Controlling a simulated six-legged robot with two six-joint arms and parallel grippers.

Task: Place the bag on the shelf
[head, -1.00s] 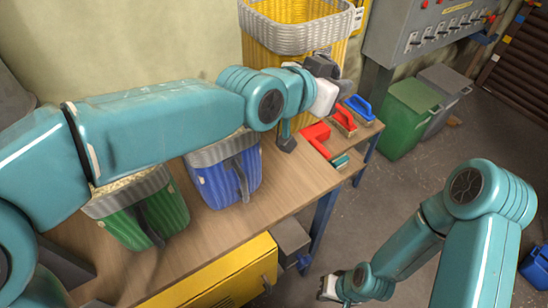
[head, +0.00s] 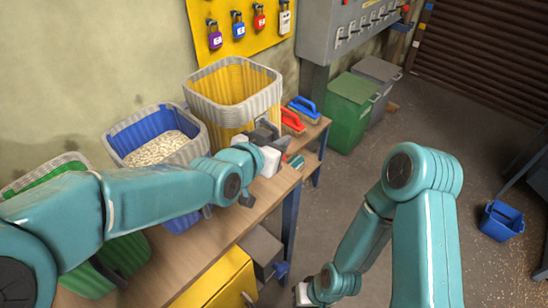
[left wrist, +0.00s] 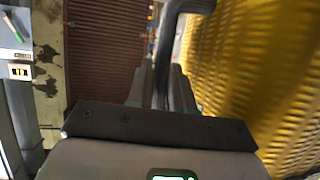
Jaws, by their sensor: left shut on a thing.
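A yellow ribbed container (head: 223,88) with a pale woven rim, the likeliest bag, stands at the back of the wooden bench top (head: 264,198), the shelf-like surface here. My left gripper (head: 264,136) is shut at its near side. In the left wrist view, a dark grey bent handle (left wrist: 166,40) runs between the jaws beside the yellow ribbed wall (left wrist: 255,75). My arm hides the container's base, so I cannot tell whether it touches the bench. My right gripper (head: 304,294) is low at the bottom edge; its jaws are unclear.
A blue container (head: 128,135) with pale grains and a green one (head: 45,172) stand left on the bench. Red (head: 292,121) and blue (head: 301,107) brushes lie right of the yellow container. Green (head: 352,112) and grey bins stand beyond. A blue bucket (head: 502,220) is on open floor.

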